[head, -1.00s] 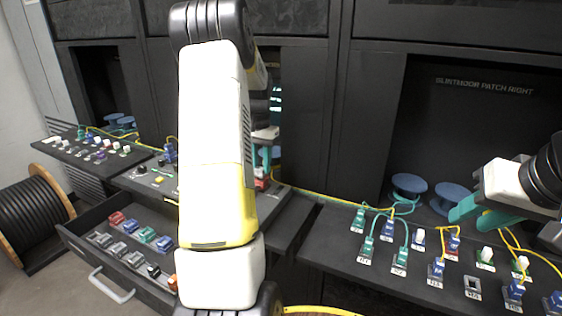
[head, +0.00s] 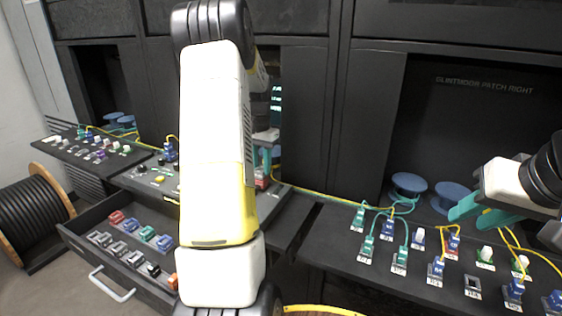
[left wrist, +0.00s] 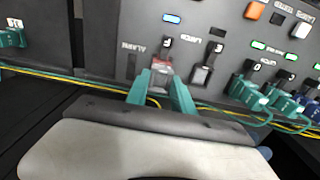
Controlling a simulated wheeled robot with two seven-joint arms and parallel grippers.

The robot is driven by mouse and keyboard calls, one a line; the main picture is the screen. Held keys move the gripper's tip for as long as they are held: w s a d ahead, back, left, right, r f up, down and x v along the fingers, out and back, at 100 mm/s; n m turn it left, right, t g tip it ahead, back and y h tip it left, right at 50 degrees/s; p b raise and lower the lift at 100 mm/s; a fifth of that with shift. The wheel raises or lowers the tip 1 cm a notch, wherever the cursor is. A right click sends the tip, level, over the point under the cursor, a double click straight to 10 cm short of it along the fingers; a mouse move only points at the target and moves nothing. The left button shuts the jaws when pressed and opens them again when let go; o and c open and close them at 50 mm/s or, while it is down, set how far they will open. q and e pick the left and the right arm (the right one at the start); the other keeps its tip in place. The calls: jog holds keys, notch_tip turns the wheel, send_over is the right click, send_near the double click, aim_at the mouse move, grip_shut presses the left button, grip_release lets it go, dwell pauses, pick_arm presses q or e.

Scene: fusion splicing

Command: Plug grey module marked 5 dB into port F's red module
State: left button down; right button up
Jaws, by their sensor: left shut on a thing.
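My left gripper (left wrist: 160,82) has its green fingers close together around a small module at the front panel. The module's colour and marking are hard to make out between the fingers. A red piece (left wrist: 162,66) shows right at the fingertips, against the panel; whether the held module touches it or is seated in it I cannot tell. In the head view my left arm hides most of this spot, and a red piece (head: 262,183) shows below the left gripper (head: 265,160). My right gripper (head: 480,213) is at the right, its green fingers apart and empty, above the right shelf.
A grey socket module (left wrist: 202,75) sits just right of the gripper. Green plugs (left wrist: 248,92) with cables stand further right, and yellow and green cables (left wrist: 70,78) run along the panel edge. An open drawer (head: 110,272) holds several red, grey, teal and blue modules.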

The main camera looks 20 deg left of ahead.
pick_arm(q)
jog(key=c, duration=1)
grip_release()
notch_tip(320, 180, up, 8)
jog(key=shift+f, duration=0.1)
